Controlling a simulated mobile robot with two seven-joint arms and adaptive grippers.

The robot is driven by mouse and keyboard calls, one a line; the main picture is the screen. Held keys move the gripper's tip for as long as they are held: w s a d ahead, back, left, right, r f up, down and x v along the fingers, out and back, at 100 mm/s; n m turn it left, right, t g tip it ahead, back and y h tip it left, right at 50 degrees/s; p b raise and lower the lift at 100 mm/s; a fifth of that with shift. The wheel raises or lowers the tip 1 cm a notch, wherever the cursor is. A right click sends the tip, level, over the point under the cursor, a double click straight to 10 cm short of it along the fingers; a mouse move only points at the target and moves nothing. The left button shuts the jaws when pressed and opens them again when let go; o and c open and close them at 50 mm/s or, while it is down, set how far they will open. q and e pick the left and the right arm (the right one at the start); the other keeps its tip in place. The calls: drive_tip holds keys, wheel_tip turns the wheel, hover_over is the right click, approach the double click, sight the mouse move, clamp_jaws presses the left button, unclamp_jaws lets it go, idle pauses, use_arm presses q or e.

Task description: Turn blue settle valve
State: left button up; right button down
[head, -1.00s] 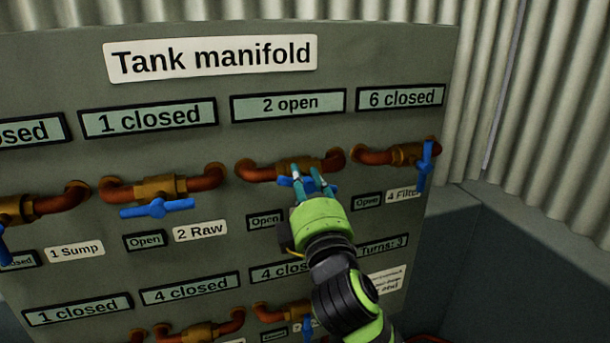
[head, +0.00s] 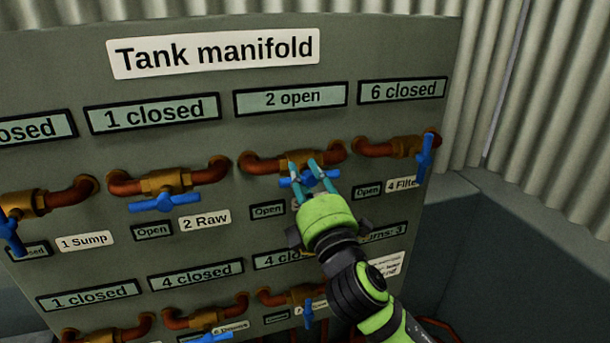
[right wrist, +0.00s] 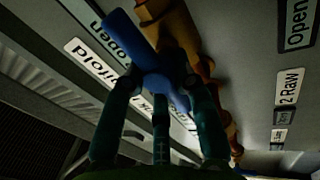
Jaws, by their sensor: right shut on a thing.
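The blue valve handle (head: 329,175) in the grip sits on a brass valve body (head: 300,158) in the upper row, under a display reading "2 open" (head: 290,98). It lies roughly level, its right end slightly raised. Its name label is mostly hidden behind my gripper. My right gripper (head: 308,175) comes from below and is shut on this handle. The right wrist view shows the blue handle (right wrist: 148,58) between the teal fingers of my right gripper (right wrist: 160,95). My left gripper is not in view.
Neighbouring blue handles are the level 2 Raw handle (head: 164,202) on the left and the upright 4 Filter handle (head: 424,158) on the right. A lower valve row (head: 205,319) runs beneath. A corrugated wall (head: 545,110) stands to the right of the panel (head: 70,80).

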drive_tip(key=shift+d, duration=0.1)
drive_tip(key=c, duration=1)
unclamp_jaws()
drive_tip(key=shift+d, duration=0.1)
drive_tip(key=shift+o, duration=0.2)
drive_tip(key=shift+s+f, duration=0.2)
drive_tip(key=shift+s, duration=0.15)
drive_tip(key=v, duration=1.1)
drive_tip(key=s+d+p, duration=0.2)
drive_tip(key=s+p, duration=0.3)
drive_tip(key=s, duration=0.2)
drive_tip(key=shift+s+d, duration=0.3)
drive_tip(key=shift+s, duration=0.1)
